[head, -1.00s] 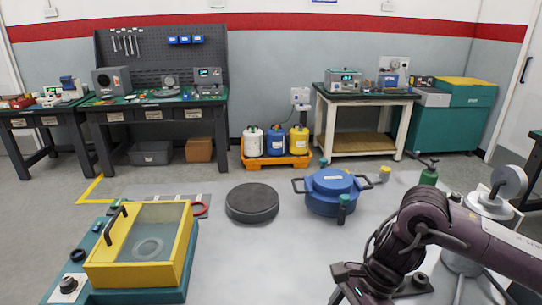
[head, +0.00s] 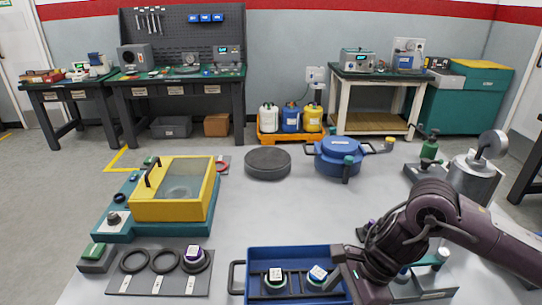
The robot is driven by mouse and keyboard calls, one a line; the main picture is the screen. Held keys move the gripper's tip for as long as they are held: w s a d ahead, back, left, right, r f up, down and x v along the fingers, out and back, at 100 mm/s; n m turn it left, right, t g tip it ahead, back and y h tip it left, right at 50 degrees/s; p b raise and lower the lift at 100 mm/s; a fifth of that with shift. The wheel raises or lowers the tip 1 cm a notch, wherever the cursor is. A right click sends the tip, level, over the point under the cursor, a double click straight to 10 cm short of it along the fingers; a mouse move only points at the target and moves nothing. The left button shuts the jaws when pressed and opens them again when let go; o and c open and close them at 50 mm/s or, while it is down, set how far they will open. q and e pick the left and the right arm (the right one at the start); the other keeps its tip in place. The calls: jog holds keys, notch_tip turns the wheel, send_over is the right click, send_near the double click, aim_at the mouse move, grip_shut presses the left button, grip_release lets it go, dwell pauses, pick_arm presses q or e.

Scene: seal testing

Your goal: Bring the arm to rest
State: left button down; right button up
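My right arm (head: 440,215) comes in from the right, bent down toward the front of the white table. My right gripper (head: 345,278) is low at the right end of a blue tray (head: 290,254); it overlaps the tray's right side in this view. I cannot tell whether its fingers are open or shut, or whether it touches the tray. Two small dark parts with white-labelled tops (head: 276,276) are inside the tray. My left gripper is not in view.
A yellow-lidded teal box (head: 175,190) stands at left. A grey board (head: 160,272) with black rings (head: 134,260) lies in front of it. A black disc (head: 268,162), a blue pot (head: 338,156) and a grey gauge stand (head: 475,177) stand farther back. The table's middle is clear.

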jog(key=w+a+r+m+t+y, duration=0.15)
jog(key=a+m+t, duration=0.25)
jog(key=a+m, duration=0.6)
jog(key=w+a+r+m+t+y, duration=0.1)
jog(key=a+r+m+t+y, duration=0.3)
jog(key=a+m, duration=0.6)
jog(key=s+d+f+m+h, duration=0.2)
jog(key=d+f+m+h, duration=0.2)
jog(key=d+m, duration=0.65)
jog(key=s+d+f+m+h, duration=0.1)
jog(key=d+f+m+h, duration=0.3)
jog(key=d+m, duration=0.7)
jog(key=s+d+f+m+g+h, duration=0.2)
jog(key=s+d+f+m+g, duration=0.25)
jog(key=s+f+m, duration=0.6)
notch_tip(320, 180, down, 26)
jog(key=m, duration=0.2)
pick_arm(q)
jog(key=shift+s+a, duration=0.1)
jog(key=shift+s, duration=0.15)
pick_arm(e)
jog(key=s+d+f+g, duration=0.1)
jog(key=s+f, duration=0.8)
jog(key=s, duration=0.1)
jog(key=s+d+f+g, duration=0.1)
jog(key=s+d+f, duration=0.1)
jog(key=s+f, duration=0.6)
jog(key=shift+s+d+f+n, duration=0.3)
jog(key=shift+s+f, duration=0.05)
jog(key=shift+s, duration=0.7)
